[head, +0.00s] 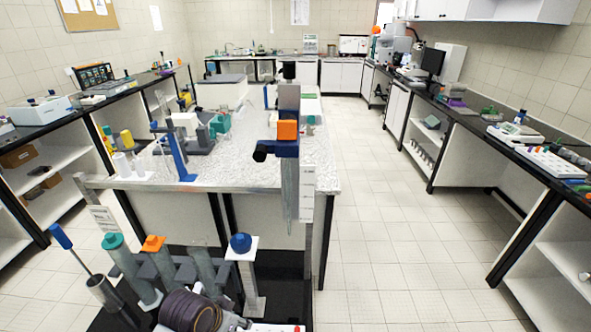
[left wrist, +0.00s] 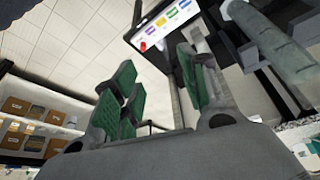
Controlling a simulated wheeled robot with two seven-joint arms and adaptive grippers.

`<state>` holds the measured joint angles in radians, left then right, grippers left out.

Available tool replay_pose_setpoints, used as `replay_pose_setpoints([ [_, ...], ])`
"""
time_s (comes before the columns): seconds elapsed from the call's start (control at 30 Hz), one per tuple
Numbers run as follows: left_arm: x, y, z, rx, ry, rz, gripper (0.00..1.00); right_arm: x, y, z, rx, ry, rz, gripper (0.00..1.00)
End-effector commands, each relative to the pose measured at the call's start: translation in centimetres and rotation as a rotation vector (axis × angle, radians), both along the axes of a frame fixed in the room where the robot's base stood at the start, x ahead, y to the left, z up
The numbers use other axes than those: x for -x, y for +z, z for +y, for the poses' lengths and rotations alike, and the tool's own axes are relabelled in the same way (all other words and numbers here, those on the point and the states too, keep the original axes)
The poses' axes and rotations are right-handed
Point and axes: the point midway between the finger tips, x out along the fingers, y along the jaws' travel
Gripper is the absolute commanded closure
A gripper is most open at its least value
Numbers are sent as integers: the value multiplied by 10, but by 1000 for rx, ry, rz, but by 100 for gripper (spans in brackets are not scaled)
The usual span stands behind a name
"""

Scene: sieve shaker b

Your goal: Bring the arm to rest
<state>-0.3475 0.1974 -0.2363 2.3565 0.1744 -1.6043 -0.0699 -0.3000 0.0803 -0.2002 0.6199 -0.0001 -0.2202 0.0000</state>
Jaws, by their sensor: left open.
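My left gripper (left wrist: 160,85) shows in the left wrist view with its green-padded fingers spread apart. Nothing is between the fingers; pale tiled floor shows behind them. I cannot make out either gripper in the head view, and my right gripper is in neither view.
A speckled worktable (head: 250,165) stands ahead. A tall post with an orange block (head: 287,130) rises at its near right corner. Clear floor (head: 385,240) lies to the right.

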Motion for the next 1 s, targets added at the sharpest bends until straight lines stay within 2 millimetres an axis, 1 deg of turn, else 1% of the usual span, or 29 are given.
replay_pose_setpoints([
  [0.03,7,-2,7,-5,31,7,57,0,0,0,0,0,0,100],
  [0.1,15,-4,16,-13,71,11,57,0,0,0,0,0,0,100],
  [0.2,24,-5,27,-29,115,16,57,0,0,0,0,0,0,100],
  [0.4,37,-7,43,-49,177,23,57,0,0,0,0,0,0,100],
  [0.8,57,-9,67,-86,262,37,57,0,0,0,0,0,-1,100],
  [1.0,51,-30,65,-86,258,45,57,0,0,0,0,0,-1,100],
])
